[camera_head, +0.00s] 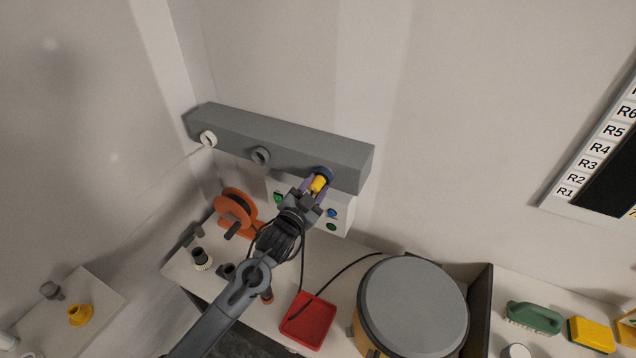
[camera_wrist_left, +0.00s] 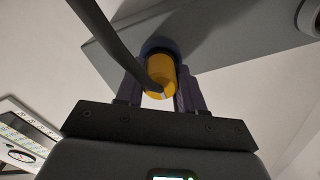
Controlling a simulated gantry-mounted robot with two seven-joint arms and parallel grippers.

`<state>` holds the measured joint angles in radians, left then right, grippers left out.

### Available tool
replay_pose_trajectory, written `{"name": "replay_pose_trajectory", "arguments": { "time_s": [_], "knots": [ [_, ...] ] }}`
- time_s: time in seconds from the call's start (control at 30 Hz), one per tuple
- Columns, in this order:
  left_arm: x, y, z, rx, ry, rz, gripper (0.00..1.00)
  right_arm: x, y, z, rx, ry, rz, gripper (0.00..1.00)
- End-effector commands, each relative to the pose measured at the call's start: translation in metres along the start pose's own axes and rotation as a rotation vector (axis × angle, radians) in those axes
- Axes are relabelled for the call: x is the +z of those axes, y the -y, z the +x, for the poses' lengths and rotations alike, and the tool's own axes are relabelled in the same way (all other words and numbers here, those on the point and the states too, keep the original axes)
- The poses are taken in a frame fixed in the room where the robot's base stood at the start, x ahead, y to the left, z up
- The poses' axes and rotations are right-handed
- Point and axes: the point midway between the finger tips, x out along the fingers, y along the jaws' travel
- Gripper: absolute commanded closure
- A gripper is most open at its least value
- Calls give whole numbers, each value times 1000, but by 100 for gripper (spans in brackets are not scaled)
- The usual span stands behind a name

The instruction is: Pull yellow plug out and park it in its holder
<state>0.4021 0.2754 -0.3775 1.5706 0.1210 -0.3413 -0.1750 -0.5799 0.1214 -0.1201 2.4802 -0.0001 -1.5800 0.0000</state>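The yellow plug (camera_head: 318,184) sits at the dark blue-ringed socket (camera_head: 326,173) near the right end of the grey wall rail (camera_head: 290,142). It also shows in the left wrist view (camera_wrist_left: 160,78), with a dark cable running from its near end. My left gripper (camera_head: 316,187) has one finger on each side of the plug, and the fingers look closed against it. The plug's front end is hidden in the ring. My right gripper is in neither view. I cannot tell which fixture is the plug's holder.
Left of the plug, the rail has a grey port (camera_head: 260,156) and a white port (camera_head: 208,139). Below are an orange reel (camera_head: 236,211), a dark fitting (camera_head: 200,257), a red tray (camera_head: 307,320) and a large lidded drum (camera_head: 412,305). Cable hangs beside my left arm.

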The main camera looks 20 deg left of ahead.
Motion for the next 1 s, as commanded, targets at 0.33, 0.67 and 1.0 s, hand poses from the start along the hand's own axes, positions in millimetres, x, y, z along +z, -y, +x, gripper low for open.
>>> {"name": "replay_pose_trajectory", "arguments": {
  "time_s": [0.33,0.67,1.0],
  "knots": [
    [0,0,0,0,0,0,100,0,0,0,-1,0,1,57],
    [-1,1,-6,0,-1,1,100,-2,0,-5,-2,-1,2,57],
    [-1,1,-16,-1,0,0,100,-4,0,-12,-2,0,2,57]
  ]
}}
